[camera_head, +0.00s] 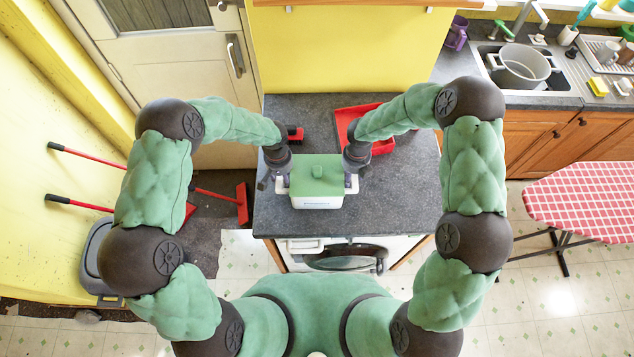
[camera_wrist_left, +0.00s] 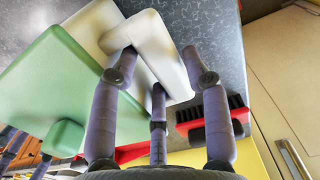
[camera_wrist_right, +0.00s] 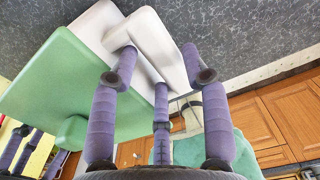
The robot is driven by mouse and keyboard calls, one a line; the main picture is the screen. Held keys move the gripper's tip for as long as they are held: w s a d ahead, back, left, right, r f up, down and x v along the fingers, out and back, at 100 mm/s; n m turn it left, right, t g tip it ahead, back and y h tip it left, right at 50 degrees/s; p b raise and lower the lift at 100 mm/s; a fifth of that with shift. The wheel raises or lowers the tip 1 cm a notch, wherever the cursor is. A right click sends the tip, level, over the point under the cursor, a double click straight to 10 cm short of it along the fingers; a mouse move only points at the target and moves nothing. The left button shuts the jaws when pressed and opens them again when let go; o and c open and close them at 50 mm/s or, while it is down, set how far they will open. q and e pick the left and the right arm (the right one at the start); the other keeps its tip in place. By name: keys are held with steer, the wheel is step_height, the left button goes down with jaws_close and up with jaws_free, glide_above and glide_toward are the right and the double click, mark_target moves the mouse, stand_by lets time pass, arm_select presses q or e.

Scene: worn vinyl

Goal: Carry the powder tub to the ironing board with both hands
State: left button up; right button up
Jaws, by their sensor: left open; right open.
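The powder tub (camera_head: 317,202) is a white box with a green lid (camera_head: 317,175), standing on the dark grey worktop in front of me. A white handle sticks out at each side. My left gripper (camera_head: 277,183) is open around the left handle (camera_wrist_left: 155,60), and my right gripper (camera_head: 355,182) is open around the right handle (camera_wrist_right: 150,50). Whether the fingers touch the handles cannot be told. The ironing board (camera_head: 585,200), with a red and white checked cover, stands off to the right.
A sink counter with a pot (camera_head: 522,70) is at the upper right. Tiled floor lies between worktop and ironing board.

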arm_select(q)
steer(key=shift+f, duration=0.4)
arm_select(e)
steer(key=shift+f, duration=0.45)
arm_select(q)
jaws_close()
arm_select(e)
jaws_close()
arm_select(q)
steer(key=shift+w+r, duration=0.1)
steer(key=shift+r, duration=0.05)
arm_select(e)
steer(key=shift+r, duration=0.2)
